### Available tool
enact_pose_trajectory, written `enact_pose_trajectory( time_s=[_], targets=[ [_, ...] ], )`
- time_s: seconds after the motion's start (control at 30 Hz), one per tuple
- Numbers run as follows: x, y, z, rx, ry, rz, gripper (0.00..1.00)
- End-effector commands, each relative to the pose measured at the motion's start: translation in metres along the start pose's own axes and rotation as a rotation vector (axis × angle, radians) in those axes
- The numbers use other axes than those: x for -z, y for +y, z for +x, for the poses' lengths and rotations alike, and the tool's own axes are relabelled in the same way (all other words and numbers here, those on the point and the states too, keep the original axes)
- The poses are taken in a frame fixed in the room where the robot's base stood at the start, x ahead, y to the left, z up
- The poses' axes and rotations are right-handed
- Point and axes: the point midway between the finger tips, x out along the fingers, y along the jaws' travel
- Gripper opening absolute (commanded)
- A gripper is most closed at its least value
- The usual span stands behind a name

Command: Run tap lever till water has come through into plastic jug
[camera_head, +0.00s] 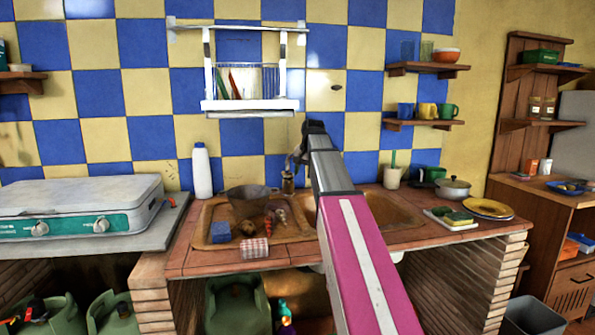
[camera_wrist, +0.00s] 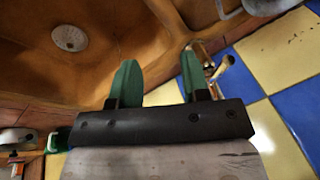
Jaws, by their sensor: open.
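My gripper (camera_head: 315,127) is at the back of the sink, high against the tiled wall. In the wrist view its two green fingers (camera_wrist: 160,78) are spread, with nothing seen between them. The metal tap (camera_head: 298,158) is partly hidden behind my arm in the head view. In the wrist view a metal tap part with a lever-like end (camera_wrist: 222,66) shows just right of the right finger; I cannot tell whether they touch. The brown sink basin (camera_wrist: 105,45) with its round drain lies beyond the fingers. I cannot make out a plastic jug or running water.
A dark bowl (camera_head: 250,196), a blue sponge (camera_head: 220,232) and a checked cloth-like item (camera_head: 255,248) are left of the basin. A white bottle (camera_head: 201,172) stands behind them. A dish rack (camera_head: 250,104) hangs above. Plates (camera_head: 488,208) and a pot (camera_head: 453,188) are at right.

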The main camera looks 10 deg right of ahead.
Motion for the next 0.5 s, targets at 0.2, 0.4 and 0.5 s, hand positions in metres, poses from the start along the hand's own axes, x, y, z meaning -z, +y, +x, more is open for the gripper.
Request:
enact_pose_trajectory(
  time_s=[0.2,0.4,0.5],
  targets=[
    [-0.001,0.001,-0.001,0.000,0.000,0.000,0.42],
    [-0.003,0.001,0.005,-0.022,0.019,-0.043,0.00],
    [-0.006,0.002,0.016,-0.084,0.068,-0.155,0.00]
  ],
)
